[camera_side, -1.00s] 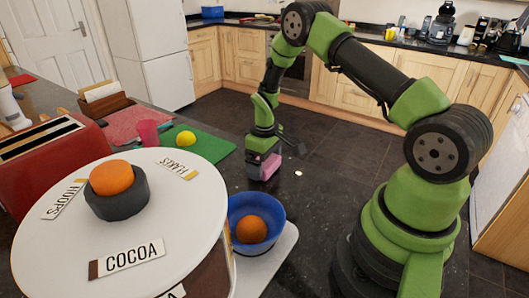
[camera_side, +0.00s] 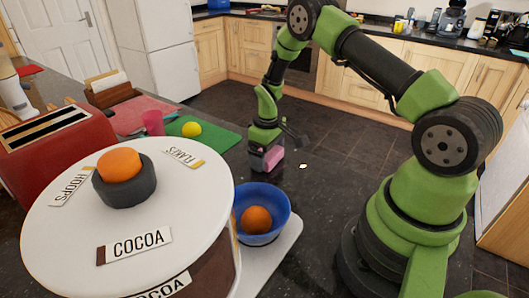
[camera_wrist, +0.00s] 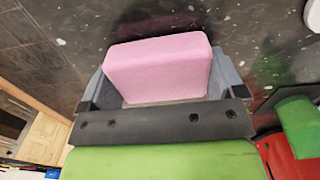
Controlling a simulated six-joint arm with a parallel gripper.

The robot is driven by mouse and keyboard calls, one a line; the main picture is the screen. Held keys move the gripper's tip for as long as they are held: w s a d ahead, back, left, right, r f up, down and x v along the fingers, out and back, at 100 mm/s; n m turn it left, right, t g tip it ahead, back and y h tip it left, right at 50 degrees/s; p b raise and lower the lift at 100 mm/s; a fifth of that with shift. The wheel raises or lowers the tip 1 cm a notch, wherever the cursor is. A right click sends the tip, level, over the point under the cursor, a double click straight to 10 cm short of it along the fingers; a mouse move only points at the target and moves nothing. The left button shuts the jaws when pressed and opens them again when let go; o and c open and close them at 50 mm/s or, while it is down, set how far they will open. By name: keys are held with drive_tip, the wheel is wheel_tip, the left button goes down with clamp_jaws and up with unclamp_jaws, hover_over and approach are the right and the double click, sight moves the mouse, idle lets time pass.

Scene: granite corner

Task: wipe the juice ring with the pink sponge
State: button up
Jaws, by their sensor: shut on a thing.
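The pink sponge (camera_wrist: 158,68) is held between the two grey fingers of my gripper (camera_wrist: 160,84) in the wrist view. In the side view, my gripper (camera_side: 266,152) points down at the dark speckled worktop, with the sponge (camera_side: 274,158) partly hidden by a finger. The sponge is at or just above the surface; I cannot tell whether it touches. I cannot make out the juice ring in either view.
A blue bowl (camera_side: 280,208) with an orange (camera_side: 256,220) stands in front of the gripper. A green board (camera_side: 218,138) with a yellow ball (camera_side: 191,129) lies to the left. A cocoa tin (camera_side: 70,250) and red toaster (camera_side: 40,155) fill the left. A small pale spot (camera_side: 303,166) lies right of the sponge.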

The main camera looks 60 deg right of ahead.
drive_tip(key=w, duration=0.3)
drive_tip(key=shift+w, duration=0.15)
drive_tip(key=shift+s+f, duration=0.1)
drive_tip(key=shift+s, duration=1.95)
drive_tip(key=shift+r, duration=4.05)
